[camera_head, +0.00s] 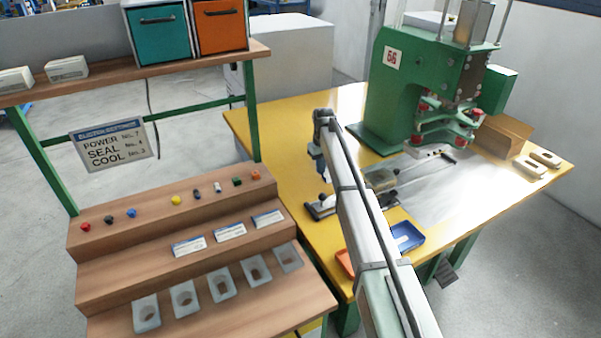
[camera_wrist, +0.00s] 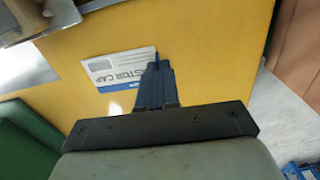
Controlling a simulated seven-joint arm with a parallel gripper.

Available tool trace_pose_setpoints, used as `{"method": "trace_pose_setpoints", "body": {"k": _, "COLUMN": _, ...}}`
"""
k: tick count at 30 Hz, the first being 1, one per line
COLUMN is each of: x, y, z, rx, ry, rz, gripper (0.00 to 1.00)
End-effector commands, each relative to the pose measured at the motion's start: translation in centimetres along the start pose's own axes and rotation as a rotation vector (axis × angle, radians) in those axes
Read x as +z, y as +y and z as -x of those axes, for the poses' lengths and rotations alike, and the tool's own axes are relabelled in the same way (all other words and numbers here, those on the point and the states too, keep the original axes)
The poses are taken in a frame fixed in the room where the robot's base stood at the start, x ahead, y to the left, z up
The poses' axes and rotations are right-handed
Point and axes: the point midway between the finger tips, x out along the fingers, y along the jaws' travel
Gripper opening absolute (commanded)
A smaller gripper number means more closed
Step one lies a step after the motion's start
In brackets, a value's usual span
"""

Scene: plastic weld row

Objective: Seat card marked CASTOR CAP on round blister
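In the wrist view, the white and blue card (camera_wrist: 112,70) shows the letters "STOR CAP"; its right end lies at my gripper's fingers, and the rest of the word is not legible. My gripper (camera_wrist: 157,68) has blue fingers close together, apparently pinching that card above the yellow table. In the head view, my gripper (camera_head: 318,168) is above the table's left part, and the card is not distinguishable. Several clear blisters (camera_head: 221,285) stand in a row on the lowest wooden step; their cavity shapes are too small to tell apart. A jig on the table (camera_head: 381,180) holds something greyish.
Three other cards (camera_head: 230,231) lie on the middle step, with small coloured parts (camera_head: 176,201) on the top step. The green press (camera_head: 400,90) stands behind the jig. A blue tray (camera_head: 407,237) and an orange tray (camera_head: 345,263) sit at the table's front edge beside my arm.

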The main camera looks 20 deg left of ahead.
Motion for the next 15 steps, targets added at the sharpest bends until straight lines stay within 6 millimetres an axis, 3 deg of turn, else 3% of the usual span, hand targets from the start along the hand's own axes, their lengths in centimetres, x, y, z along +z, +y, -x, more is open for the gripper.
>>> {"method": "trace_pose_setpoints", "body": {"k": 1, "x": 0.7, "y": 2.2, "z": 0.5, "rx": 0.000, "ry": 0.001, "rz": -0.025, "gripper": 0.00}}
{"method": "trace_pose_setpoints", "body": {"k": 6, "x": 3.3, "y": 8.2, "z": 2.3, "rx": 0.001, "ry": 0.002, "rz": -0.095, "gripper": 0.00}}
{"method": "trace_pose_setpoints", "body": {"k": 9, "x": 5.0, "y": 11.1, "z": 3.2, "rx": 0.000, "ry": 0.001, "rz": -0.131, "gripper": 0.00}}
{"method": "trace_pose_setpoints", "body": {"k": 15, "x": 7.9, "y": 15.0, "z": 4.9, "rx": 0.001, "ry": 0.001, "rz": -0.166, "gripper": 0.00}}
